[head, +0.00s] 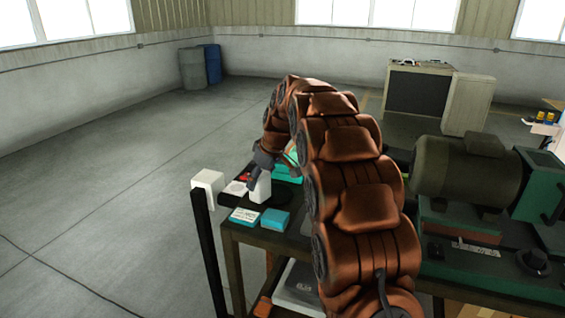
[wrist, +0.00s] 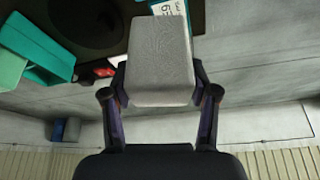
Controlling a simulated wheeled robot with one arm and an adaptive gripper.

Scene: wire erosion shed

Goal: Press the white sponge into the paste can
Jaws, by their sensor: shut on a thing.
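The white sponge (wrist: 160,60) is a pale block that looks grey in the wrist view. My gripper (wrist: 160,88) is shut on it, one finger on each side. In the head view the sponge (head: 260,187) shows as a white block below my gripper (head: 262,165), over the left end of the workbench. I cannot tell from these views whether it touches anything below. I cannot make out the paste can for certain. A dark round thing (wrist: 85,22) lies beyond the sponge at the upper left of the wrist view.
Teal boxes (wrist: 38,48) lie near the dark round thing. A teal-and-white box (head: 244,216) and a teal box (head: 275,222) lie at the workbench's front left. A white-topped black post (head: 208,180) stands beside it. A large motor (head: 468,170) fills the right. The left floor is clear.

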